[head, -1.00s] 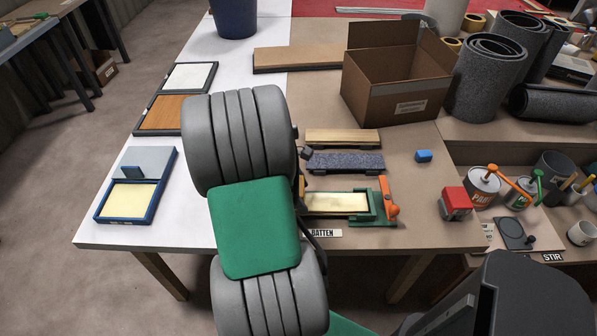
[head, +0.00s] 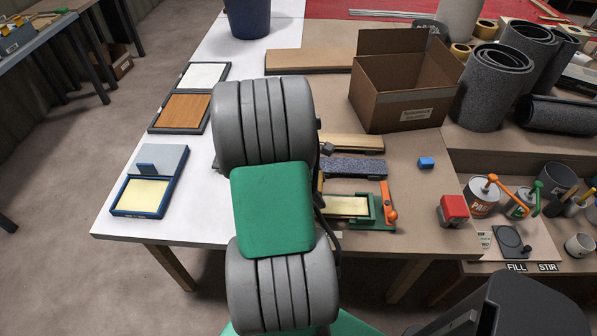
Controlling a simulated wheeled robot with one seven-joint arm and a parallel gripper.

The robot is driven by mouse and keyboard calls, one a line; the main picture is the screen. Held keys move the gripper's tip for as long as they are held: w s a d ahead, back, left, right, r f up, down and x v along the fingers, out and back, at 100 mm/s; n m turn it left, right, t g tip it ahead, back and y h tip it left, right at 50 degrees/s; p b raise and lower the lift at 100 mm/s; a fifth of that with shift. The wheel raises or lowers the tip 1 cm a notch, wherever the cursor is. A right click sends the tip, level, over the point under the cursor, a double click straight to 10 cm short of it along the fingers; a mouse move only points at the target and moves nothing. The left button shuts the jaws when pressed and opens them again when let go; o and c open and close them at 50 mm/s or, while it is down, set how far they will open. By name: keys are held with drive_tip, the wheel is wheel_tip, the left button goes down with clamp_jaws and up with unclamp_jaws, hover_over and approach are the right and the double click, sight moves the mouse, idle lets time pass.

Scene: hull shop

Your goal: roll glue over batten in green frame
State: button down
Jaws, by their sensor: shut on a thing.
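The green frame (head: 374,222) lies near the front edge of the table, right of my arm. The pale yellow batten (head: 346,206) lies flat in it, its left end close to my arm. An orange clamp lever (head: 390,205) stands at the frame's right side. A blue tray (head: 117,211) holding a flat pale yellow fill is on the left of the table. My arm covers the middle of the head view. My gripper and anything it holds are hidden behind it. No glue roller can be made out.
Behind the frame lie a grey speckled strip (head: 356,168) and a wooden strip (head: 360,143). A blue block (head: 426,163) and red block (head: 453,209) sit to the right. An open cardboard box (head: 402,106) and grey rolls (head: 490,88) stand behind.

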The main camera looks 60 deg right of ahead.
sight(320, 181)
drive_tip(key=shift+r+p, duration=2.05)
drive_tip(key=shift+r, duration=0.15)
drive_tip(key=shift+w, duration=0.1)
